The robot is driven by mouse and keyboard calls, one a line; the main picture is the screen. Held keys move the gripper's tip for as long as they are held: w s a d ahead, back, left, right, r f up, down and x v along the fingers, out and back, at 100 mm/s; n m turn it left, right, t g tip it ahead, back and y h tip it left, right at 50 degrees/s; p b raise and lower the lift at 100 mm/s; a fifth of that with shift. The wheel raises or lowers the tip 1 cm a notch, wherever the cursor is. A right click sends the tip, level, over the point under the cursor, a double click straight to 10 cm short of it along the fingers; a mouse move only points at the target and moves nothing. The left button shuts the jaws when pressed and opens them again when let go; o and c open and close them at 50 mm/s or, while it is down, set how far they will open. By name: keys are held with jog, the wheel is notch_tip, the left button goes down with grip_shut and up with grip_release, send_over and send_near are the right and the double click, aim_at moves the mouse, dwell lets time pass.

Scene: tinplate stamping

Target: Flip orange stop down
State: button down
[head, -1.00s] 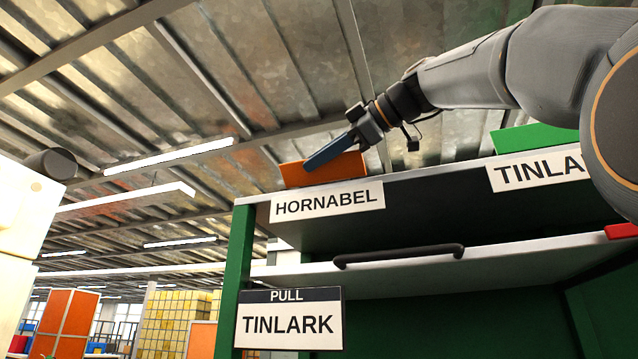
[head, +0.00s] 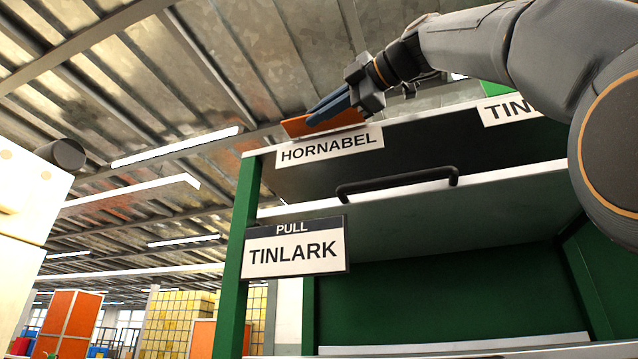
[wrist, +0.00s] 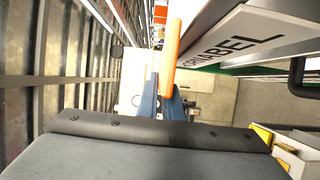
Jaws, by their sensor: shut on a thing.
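The orange stop (head: 296,126) is a flat plate on the top edge of the green cabinet, above the HORNABEL label (head: 330,147). It leans and shows as a thin slab. My gripper (head: 325,108) reaches it from the upper right, its blue fingers shut on the stop and partly covering it in the head view. In the wrist view the orange stop (wrist: 171,50) runs up from my blue fingers (wrist: 158,100), close beside the HORNABEL face. The exact contact at the fingertips is hard to see.
A green plate (head: 494,88) stands behind a second, partly hidden label (head: 508,108) on the right. Below are a black bar handle (head: 397,184) on a panel and a PULL TINLARK sign (head: 293,250). The space left of the cabinet is open.

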jog(key=shift+f, duration=0.1)
dwell(0.5)
jog(key=c, duration=1.9)
grip_release()
jog(key=shift+b+v, duration=0.75)
jog(key=shift+v, duration=3.2)
jog(key=shift+a, duration=0.1)
